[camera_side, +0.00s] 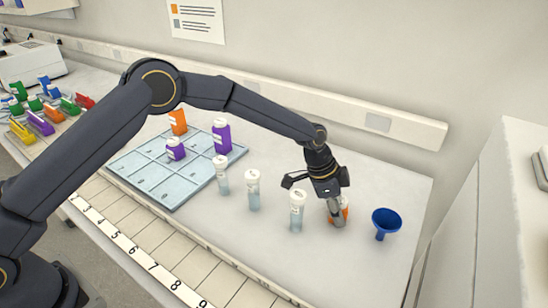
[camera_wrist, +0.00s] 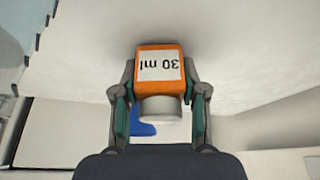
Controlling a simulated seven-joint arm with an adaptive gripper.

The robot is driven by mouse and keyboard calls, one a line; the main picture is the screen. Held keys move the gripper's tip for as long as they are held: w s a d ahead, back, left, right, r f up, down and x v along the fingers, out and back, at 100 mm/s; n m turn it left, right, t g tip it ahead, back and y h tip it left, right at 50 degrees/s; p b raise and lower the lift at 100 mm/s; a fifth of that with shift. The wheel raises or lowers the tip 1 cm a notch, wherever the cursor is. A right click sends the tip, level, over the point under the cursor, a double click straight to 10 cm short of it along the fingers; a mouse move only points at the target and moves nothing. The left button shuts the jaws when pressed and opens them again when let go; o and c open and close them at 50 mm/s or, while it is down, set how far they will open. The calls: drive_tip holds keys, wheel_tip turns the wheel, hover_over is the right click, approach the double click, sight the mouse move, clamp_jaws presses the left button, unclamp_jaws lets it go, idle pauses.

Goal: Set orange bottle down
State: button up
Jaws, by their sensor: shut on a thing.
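An orange bottle (camera_wrist: 160,63) with a white cap and a white "30 ml" label sits between the fingers of my gripper (camera_wrist: 160,115) in the wrist view. The fingers are shut on its sides. In the side view my gripper (camera_side: 335,205) points down at the right part of the bench, and the orange bottle (camera_side: 345,209) shows only partly behind the fingers. It is low at the bench top; I cannot tell whether its base touches the surface.
A blue funnel (camera_side: 385,222) stands just right of the gripper. Clear white-capped bottles (camera_side: 297,212) stand to its left. The pale blue gridded tray (camera_side: 150,180) holds purple bottles (camera_side: 222,136) and another orange bottle (camera_side: 178,122). Bench behind the gripper is clear.

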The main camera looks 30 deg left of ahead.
drive_tip(key=o, duration=1.1)
drive_tip(key=shift+f, duration=0.15)
drive_tip(key=v, duration=1.4)
drive_tip(key=s+a+r+n+t+y, duration=0.2)
drive_tip(key=s+a+r+n, duration=0.3)
drive_tip(key=s+a+r, duration=0.55)
drive_tip(key=s+a+n+t+y, duration=0.1)
drive_tip(key=s+a+n, duration=0.3)
drive_tip(key=s+a, duration=0.3)
drive_tip(key=s+a+n+y, duration=0.1)
drive_tip(key=s+a+n, duration=0.3)
drive_tip(key=s+a, duration=0.4)
drive_tip(key=s, duration=0.4)
drive_tip(key=shift+s+t, duration=0.2)
drive_tip(key=shift+t, duration=0.2)
drive_tip(key=shift+r, duration=0.15)
